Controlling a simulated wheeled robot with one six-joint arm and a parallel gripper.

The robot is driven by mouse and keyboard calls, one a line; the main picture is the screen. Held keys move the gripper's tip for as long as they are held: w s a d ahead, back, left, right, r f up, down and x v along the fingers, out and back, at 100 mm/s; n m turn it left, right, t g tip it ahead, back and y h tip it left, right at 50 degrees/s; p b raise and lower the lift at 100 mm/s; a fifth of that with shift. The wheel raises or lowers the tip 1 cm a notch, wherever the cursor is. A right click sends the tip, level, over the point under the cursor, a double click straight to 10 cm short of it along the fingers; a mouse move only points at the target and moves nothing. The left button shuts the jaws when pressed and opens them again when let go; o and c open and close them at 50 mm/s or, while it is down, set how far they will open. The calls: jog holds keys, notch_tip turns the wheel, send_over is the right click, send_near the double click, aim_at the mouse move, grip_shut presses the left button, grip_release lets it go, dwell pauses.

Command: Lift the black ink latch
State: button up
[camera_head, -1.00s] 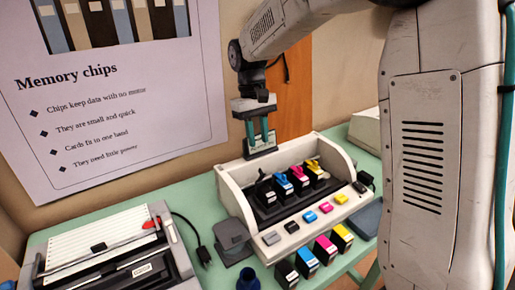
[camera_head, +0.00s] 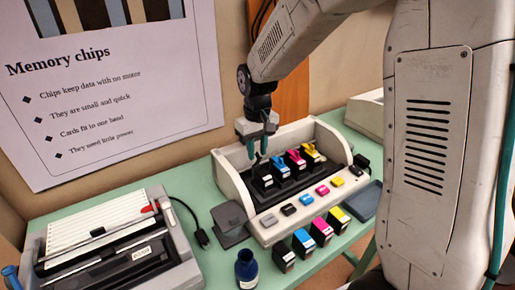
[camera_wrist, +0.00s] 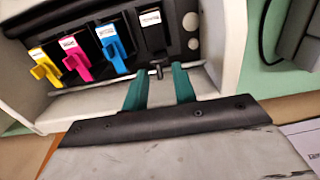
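The black ink latch (camera_wrist: 157,71) is a small dark tab at the bottom of the black cartridge (camera_wrist: 153,34) in the wrist view. The black cartridge (camera_head: 265,181) is at the left end of the row in the head view, where the latch is hard to make out behind my gripper. My gripper (camera_head: 256,157) is at the printer's back left, over the black slot. Its green fingers (camera_wrist: 160,84) are open, with the latch in line with the gap just beyond the tips. Contact cannot be told.
Cyan (camera_wrist: 112,47), magenta (camera_wrist: 75,60) and yellow (camera_wrist: 45,66) latches stand beside the black one. The white printer side wall (camera_wrist: 232,45) is close on the other side. Loose cartridges (camera_head: 303,242) and a blue bottle (camera_head: 247,270) stand in front of the printer.

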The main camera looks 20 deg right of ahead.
grip_shut()
jog(key=shift+w+a+g+h, duration=0.15)
jog(key=shift+w+g, duration=0.3)
jog(key=shift+g, duration=0.35)
jog(key=shift+w+g+h, duration=0.15)
jog(key=shift+w+g, duration=0.3)
jog(key=shift+g, duration=0.35)
grip_release()
jog(key=v, duration=0.7)
jog(key=shift+r, duration=0.4)
